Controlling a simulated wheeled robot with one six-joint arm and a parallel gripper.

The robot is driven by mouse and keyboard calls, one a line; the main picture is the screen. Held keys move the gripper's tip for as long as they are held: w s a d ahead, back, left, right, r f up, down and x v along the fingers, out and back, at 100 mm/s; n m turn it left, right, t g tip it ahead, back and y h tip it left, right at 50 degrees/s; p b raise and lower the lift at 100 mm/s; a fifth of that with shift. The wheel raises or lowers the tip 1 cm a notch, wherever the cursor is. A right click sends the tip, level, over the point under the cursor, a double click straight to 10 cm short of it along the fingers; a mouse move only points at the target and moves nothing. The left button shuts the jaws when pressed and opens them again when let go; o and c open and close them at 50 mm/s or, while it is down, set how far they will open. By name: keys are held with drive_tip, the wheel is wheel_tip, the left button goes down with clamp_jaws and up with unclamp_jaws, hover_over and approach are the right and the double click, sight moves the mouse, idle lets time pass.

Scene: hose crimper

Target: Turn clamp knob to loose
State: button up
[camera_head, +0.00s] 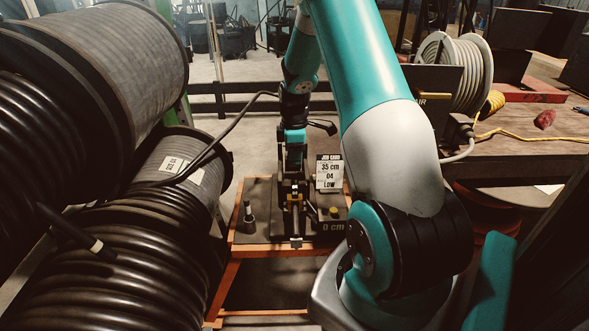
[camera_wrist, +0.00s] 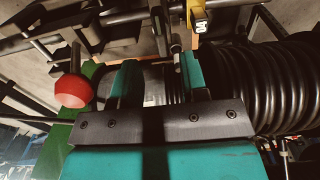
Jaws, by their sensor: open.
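My gripper (camera_wrist: 160,85) shows in the wrist view with its two teal fingers apart and nothing clearly held between them. In the head view, my arm reaches over the crimper bench (camera_head: 245,238), and the fingertips are hard to make out. A small yellow part (camera_head: 333,212) sits on a dark block marked "0 cm"; I cannot tell if it is the clamp knob. A dark upright fixture with a yellow piece (camera_head: 295,197) stands left of it. The wrist view shows a yellow piece with a pale mark (camera_wrist: 197,15) beyond the right finger, and a red ball (camera_wrist: 72,90) left of the fingers.
Large hose reels (camera_head: 130,225) crowd the left side. A job card (camera_head: 329,172) reading "35 cm 04 LOW" stands behind the block. A wooden table (camera_head: 530,145) with a pale hose reel (camera_head: 462,72) is at right. Open floor (camera_head: 245,120) lies behind the bench.

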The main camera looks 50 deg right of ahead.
sight(293, 172)
wheel_tip(293, 172, up, 6)
drive_tip(key=shift+b, duration=0.3)
idle(0.4)
drive_tip(key=s+a+r+t+y, duration=0.1)
drive_tip(key=a+r, duration=0.4)
drive_tip(key=a, duration=0.7)
drive_tip(key=a+r+y, duration=0.1)
drive_tip(key=a+r, duration=0.3)
drive_tip(key=a, duration=0.8)
drive_tip(key=s+a+r+y, duration=0.1)
drive_tip(key=s+a+r, duration=0.1)
drive_tip(key=s+a, duration=0.7)
drive_tip(key=s+a+r+m+g+y, duration=0.1)
drive_tip(key=s+a+r, duration=0.1)
drive_tip(key=s+a, duration=0.6)
drive_tip(key=s, duration=0.2)
drive_tip(key=shift+s+a+r, duration=0.25)
drive_tip(key=shift+s+a, duration=0.05)
drive_tip(key=shift+a, duration=0.05)
